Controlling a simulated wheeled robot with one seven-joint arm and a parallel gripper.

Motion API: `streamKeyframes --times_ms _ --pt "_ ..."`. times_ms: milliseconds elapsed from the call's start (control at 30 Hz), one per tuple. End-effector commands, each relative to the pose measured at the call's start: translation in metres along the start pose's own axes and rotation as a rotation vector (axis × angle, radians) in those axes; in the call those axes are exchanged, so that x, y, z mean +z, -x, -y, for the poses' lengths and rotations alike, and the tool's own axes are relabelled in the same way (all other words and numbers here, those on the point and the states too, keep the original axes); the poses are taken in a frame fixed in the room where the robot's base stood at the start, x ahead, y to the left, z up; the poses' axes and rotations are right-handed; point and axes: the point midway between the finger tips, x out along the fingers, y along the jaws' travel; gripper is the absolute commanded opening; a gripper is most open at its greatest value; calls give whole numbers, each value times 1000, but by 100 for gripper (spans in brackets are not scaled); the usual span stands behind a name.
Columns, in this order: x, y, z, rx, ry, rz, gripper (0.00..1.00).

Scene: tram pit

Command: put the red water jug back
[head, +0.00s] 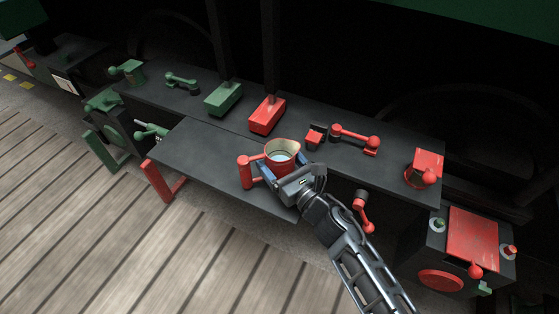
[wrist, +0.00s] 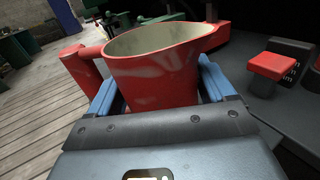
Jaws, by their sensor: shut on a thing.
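The red water jug (head: 281,161) is upright, with a pale inside and a red handle on its left. My gripper (head: 276,174) is shut on the jug's body from the near side. In the wrist view the jug (wrist: 155,78) sits between the two blue fingers of my gripper (wrist: 160,95). The jug is over the right part of the dark front shelf (head: 205,160). I cannot tell whether its base touches the shelf, since my gripper hides the base.
Behind the shelf, a dark bench carries a green block (head: 223,98), a red block (head: 267,115) and a red lever (head: 355,138). A red box with a knob (head: 424,167) stands at its right end. A red-topped cabinet (head: 473,238) is at lower right. The shelf's left part is clear.

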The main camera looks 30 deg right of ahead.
Motion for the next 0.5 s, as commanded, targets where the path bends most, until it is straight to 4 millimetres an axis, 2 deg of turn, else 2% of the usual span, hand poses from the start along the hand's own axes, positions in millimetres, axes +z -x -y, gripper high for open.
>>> streamKeyframes --times_ms 500 --pt "-8 0 0 1 0 1 32"
